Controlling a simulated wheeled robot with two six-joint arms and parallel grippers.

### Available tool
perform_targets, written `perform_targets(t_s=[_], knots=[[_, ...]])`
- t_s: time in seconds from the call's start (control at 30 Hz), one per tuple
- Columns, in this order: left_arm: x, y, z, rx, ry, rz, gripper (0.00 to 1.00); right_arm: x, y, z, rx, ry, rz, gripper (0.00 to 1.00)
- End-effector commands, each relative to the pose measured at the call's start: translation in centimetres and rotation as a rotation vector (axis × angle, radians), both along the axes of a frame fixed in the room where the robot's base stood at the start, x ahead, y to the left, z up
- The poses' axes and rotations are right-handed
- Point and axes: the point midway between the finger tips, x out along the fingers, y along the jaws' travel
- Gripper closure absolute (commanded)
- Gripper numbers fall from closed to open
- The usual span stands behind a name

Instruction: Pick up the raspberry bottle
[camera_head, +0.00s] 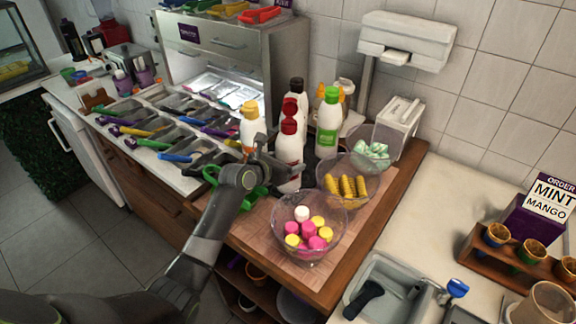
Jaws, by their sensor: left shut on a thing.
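A bottle with a red cap and a red and white body, which I take to be the raspberry bottle (289,147), stands upright at the front of a bottle group on the wooden counter. My left gripper (284,168) reaches in from the left and is shut on its lower body. The gripper hides part of the bottle's lower side, and I cannot tell whether its base touches the counter. My right gripper is not in view.
Right behind are another red-capped bottle (291,103), a dark-capped bottle (297,85) and a green-capped bottle (328,124). A yellow-capped bottle (250,127) stands left. A clear bowl of colourful pieces (338,243) is in front. Topping trays (160,124) lie left.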

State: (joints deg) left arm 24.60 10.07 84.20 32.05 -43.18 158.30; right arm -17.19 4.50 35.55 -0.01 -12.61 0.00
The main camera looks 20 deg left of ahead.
Motion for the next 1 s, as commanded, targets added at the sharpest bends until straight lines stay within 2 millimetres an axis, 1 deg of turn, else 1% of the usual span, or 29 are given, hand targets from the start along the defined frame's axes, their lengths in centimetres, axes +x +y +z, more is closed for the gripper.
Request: perform_targets(t_s=[0.03, 0.17, 0.23, 0.5, 0.6, 0.63, 0.8, 1.0], knots=[[0.1, 0.0, 0.4, -0.001, -0.009, 0.000, 0.53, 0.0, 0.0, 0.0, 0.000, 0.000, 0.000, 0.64], [0.2, 0.0, 1.2, -0.001, -0.011, -0.001, 0.53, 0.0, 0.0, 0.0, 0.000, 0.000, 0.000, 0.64], [0.2, 0.0, 2.1, 0.000, -0.013, -0.002, 0.53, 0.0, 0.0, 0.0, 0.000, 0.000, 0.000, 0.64], [0.2, -0.1, 6.9, 0.001, -0.016, -0.002, 0.53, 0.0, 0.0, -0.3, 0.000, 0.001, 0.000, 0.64], [0.1, 0.0, 8.3, 0.001, -0.014, -0.001, 0.53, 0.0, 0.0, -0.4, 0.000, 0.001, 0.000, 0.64], [0.1, 0.0, 8.7, 0.000, -0.014, -0.001, 0.32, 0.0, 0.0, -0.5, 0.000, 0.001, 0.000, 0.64], [0.1, -0.1, 10.1, -0.001, -0.010, -0.002, 0.53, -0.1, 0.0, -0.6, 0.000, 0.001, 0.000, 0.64], [0.1, -0.1, 10.5, -0.002, -0.010, -0.001, 0.53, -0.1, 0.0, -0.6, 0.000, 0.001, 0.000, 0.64]])
